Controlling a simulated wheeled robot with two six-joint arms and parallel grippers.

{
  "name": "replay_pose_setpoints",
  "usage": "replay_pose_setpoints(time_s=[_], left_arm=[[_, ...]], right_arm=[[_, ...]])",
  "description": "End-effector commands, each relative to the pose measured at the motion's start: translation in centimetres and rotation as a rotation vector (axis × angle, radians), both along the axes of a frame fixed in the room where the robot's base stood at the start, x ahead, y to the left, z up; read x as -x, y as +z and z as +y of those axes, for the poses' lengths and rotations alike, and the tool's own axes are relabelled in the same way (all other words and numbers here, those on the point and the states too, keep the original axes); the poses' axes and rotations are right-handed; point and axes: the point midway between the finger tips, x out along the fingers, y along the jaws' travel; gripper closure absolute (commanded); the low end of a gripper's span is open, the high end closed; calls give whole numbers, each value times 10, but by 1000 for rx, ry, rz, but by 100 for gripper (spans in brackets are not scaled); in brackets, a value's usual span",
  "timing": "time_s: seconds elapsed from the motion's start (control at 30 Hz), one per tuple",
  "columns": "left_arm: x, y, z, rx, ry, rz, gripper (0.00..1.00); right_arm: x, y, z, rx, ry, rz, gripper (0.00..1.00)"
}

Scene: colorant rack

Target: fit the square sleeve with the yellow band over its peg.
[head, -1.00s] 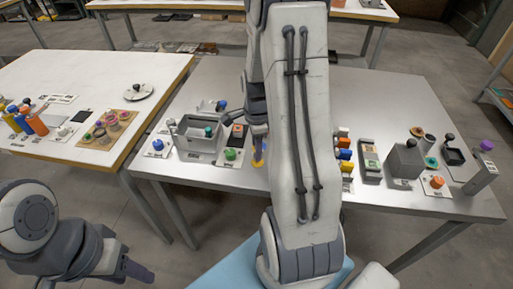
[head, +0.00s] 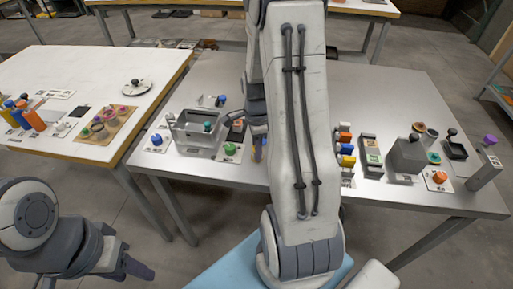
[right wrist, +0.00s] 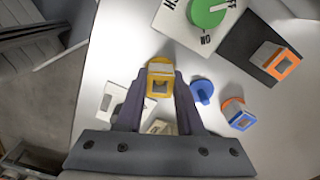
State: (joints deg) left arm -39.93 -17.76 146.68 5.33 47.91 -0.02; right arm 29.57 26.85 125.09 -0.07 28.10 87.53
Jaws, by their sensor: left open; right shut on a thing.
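The square sleeve with the yellow band (right wrist: 159,77) is between the fingertips of my right gripper (right wrist: 160,92), which is shut on it in the right wrist view. Its yellow square rim and a grey part show. No separate yellow peg can be made out; whether one lies under or inside the sleeve I cannot tell. In the head view my right gripper (head: 258,146) is over the metal table, partly hidden by my arm. My left gripper (head: 138,268) is open, low at the left, away from the tables.
A blue peg (right wrist: 202,90) and a blue-banded sleeve (right wrist: 239,114) stand close to the right of the held sleeve. An orange-banded sleeve (right wrist: 281,63) is on a dark pad. A green knob (right wrist: 207,11) is beyond. A grey bin (head: 197,132) stands at the metal table's left.

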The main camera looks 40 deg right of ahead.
Motion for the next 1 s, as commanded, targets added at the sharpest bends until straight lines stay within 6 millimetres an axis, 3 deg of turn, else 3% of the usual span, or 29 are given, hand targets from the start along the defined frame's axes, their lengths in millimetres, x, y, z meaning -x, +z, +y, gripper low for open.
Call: replay_pose_setpoints(time_s=[0.3,0.33,0.4,0.77,1.0], left_arm=[[0,-3,0,0,0,0,50],[0,-3,0,0,0,0,50],[0,-3,0,0,0,0,50],[0,-2,0,0,0,0,50],[0,2,0,0,0,0,50]], right_arm=[[0,-4,0,0,0,0,100],[0,-4,0,0,0,0,56],[0,-4,0,0,0,0,29],[0,-1,0,1,0,-2,29],[-2,36,-1,4,0,-7,29]])
